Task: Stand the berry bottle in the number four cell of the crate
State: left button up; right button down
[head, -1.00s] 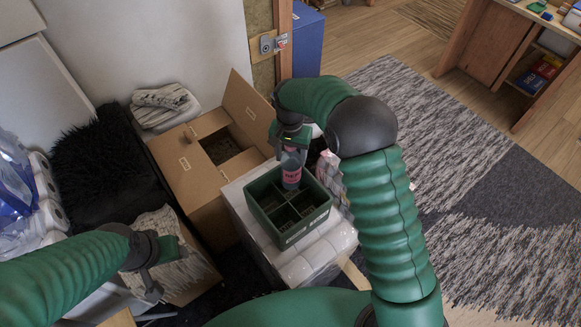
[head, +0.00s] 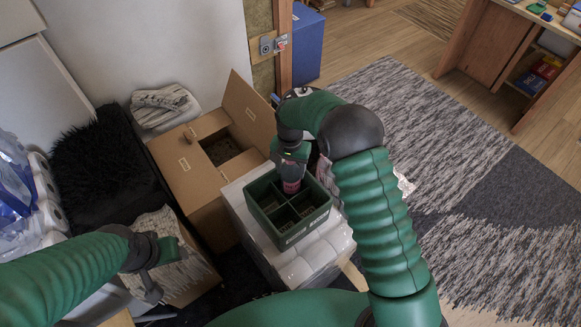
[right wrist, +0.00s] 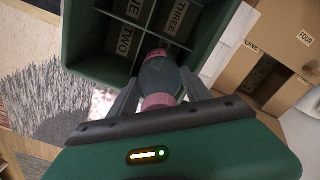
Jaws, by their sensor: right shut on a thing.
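The berry bottle, dark with a pink label (head: 291,187), is held upright by my right gripper (head: 290,168), which is shut on it. The bottle is at the back cell of the green crate (head: 283,240), its lower end at about rim height or just inside; the exact depth is unclear. The crate wall (right wrist: 75,35) shows there too. My left gripper (head: 152,284) is low at the left, away from the crate; its fingers are unclear.
The crate stands on a plastic-wrapped white pack (head: 300,268). An open cardboard box (head: 195,180) stands close behind at left, its flap (head: 248,108) raised. A black furry cover (head: 95,165) and folded cloth (head: 163,106) lie further left. Rug floor (head: 460,150) is clear at right.

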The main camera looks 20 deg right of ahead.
jog(key=shift+c, duration=2.3)
grip_release()
notch_tip(320, 180, up, 13)
jog(key=shift+f, duration=0.1)
jog(key=shift+r, duration=0.3)
jog(key=s+d+f+n+t, duration=0.1)
jog(key=s+n, duration=0.2)
jog(key=s, duration=0.8)
jog(key=s+d+n+t, duration=0.1)
jog(key=s+d+n, duration=0.1)
jog(key=s, duration=0.9)
jog(key=shift+s+f+n+t, duration=0.2)
jog(key=shift+f+n+t, duration=0.2)
jog(key=shift+n, duration=0.4)
jog(key=shift+d, duration=0.1)
